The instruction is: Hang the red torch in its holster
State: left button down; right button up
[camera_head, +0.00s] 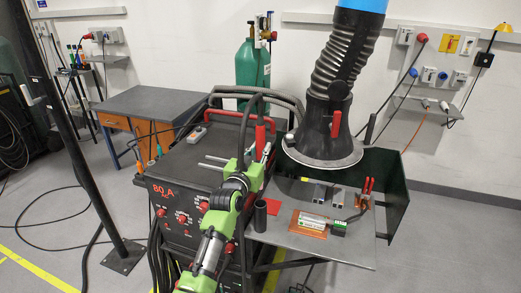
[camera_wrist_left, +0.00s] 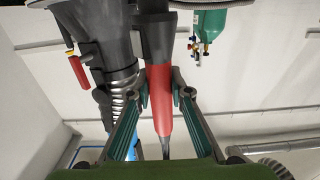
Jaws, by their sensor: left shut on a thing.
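The red torch (camera_head: 260,139) is in my left gripper (camera_head: 257,152), held above the near left part of the work table. In the left wrist view the torch (camera_wrist_left: 159,92) has a red body, a black upper part and a thin dark tip, and sits between the two fingers of my left gripper (camera_wrist_left: 162,95). A dark upright tube (camera_head: 260,216), which looks like the holster, stands at the table's left edge, just right of my arm and below the torch. The torch is apart from it. My right gripper is not in view.
A welding machine (camera_head: 178,205) stands left of the work table (camera_head: 300,243). A large extraction hood (camera_head: 322,140) hangs over the table. A green screen (camera_head: 391,180) bounds the back right.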

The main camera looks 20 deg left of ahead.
aim_at(259, 160)
pick_arm(q)
jog(key=shift+f+b, duration=1.1)
jog(key=shift+f, duration=0.5)
jog(key=shift+f+b, duration=2.1)
jog(key=shift+f, duration=0.75)
jog(key=shift+f+b, duration=1.35)
jog(key=shift+f, duration=0.55)
jog(key=shift+f+b, duration=0.4)
jog(key=shift+f, duration=0.25)
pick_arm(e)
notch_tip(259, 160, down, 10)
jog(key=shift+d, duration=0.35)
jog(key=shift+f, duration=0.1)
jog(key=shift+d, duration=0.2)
